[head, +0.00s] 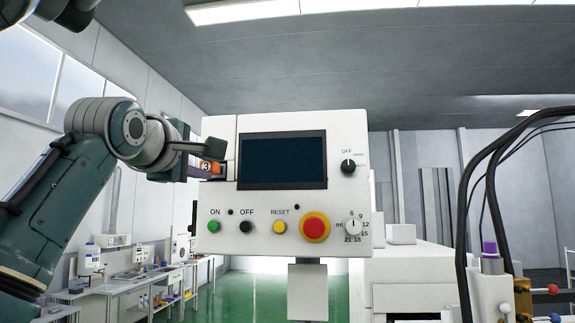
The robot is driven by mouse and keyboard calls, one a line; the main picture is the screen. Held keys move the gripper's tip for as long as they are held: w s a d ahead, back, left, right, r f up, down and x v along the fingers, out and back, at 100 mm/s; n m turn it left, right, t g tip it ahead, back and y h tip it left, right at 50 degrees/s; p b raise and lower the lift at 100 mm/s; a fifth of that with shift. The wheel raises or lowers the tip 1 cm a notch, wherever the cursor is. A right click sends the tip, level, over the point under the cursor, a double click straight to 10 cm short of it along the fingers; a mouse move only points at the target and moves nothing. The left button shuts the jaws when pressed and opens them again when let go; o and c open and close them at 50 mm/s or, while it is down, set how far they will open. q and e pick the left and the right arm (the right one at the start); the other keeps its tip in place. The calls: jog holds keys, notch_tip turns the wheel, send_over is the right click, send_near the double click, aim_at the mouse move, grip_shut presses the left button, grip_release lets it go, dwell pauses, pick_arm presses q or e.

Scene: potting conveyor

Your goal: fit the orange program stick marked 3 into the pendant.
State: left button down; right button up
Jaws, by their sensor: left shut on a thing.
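The orange program stick (207,167) shows a "3" on its face. My left gripper (200,161) is shut on it, and the dark fingers hide part of it. The stick lies at the left edge of the white pendant (222,211), level with the dark screen (283,161). Its right end is at or very close to a notch in the pendant's left side (230,170). I cannot tell whether the stick's tip is inside the pendant or just in front of it. My right gripper is not in view.
The pendant's front carries a red emergency button (315,228), a green button (214,227), a yellow button (280,227) and dials. A grey post (307,290) holds it from below. Black cables (468,220) hang at the right. A bench (125,288) stands far left.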

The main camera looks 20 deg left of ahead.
pick_arm(q)
jog(key=shift+x, duration=0.8)
jog(key=c, duration=0.6)
grip_release()
jog(key=v, duration=1)
jog(key=shift+p, duration=0.35)
jog(key=shift+w, duration=0.1)
